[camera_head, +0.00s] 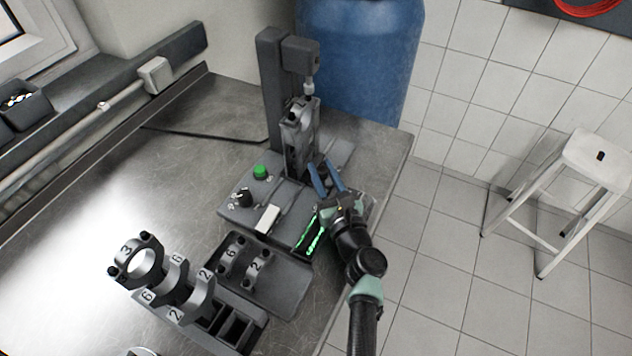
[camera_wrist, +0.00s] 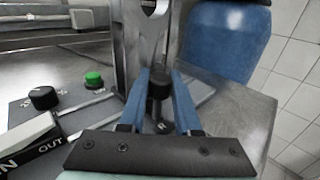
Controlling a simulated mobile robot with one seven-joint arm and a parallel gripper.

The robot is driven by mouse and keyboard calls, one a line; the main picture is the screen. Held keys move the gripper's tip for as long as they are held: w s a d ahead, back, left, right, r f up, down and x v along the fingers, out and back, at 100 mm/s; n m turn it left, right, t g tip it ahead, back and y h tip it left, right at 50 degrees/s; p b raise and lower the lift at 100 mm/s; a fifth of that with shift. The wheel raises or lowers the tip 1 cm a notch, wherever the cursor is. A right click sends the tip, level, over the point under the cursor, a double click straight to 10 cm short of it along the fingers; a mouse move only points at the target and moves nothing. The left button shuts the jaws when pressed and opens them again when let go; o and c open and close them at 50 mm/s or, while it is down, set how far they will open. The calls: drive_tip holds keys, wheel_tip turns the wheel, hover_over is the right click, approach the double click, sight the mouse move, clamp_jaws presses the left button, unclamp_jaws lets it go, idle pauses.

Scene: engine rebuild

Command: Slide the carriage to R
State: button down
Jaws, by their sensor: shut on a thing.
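The grey machine (camera_head: 272,95) stands at the back of the bench. Its carriage (camera_head: 297,150) carries an upright metal part under the spindle. In the wrist view a black knob (camera_wrist: 160,82) stands at the front of the carriage. My gripper (camera_head: 320,168) has its blue fingers on either side of this knob and is shut on it; the fingers also show in the wrist view (camera_wrist: 161,88). A small letter plate (camera_wrist: 162,127) below the knob looks like R, though it is partly hidden. The carriage's exact position along its slide cannot be told.
The machine's base carries a green button (camera_head: 260,171), a black dial (camera_head: 243,197) and a white lever (camera_head: 268,218). A dark tray (camera_head: 285,290) with numbered caps and a rack of numbered rings (camera_head: 178,285) sit in front. A blue barrel (camera_head: 360,60) stands behind the bench.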

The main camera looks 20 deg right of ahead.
drive_tip(key=shift+w+d, duration=0.1)
drive_tip(key=shift+d, duration=0.05)
drive_tip(key=c, duration=0.6)
unclamp_jaws()
drive_tip(key=s, duration=0.4)
drive_tip(key=s+a, duration=0.1)
drive_tip(key=s, duration=0.8)
drive_tip(key=shift+a, duration=0.3)
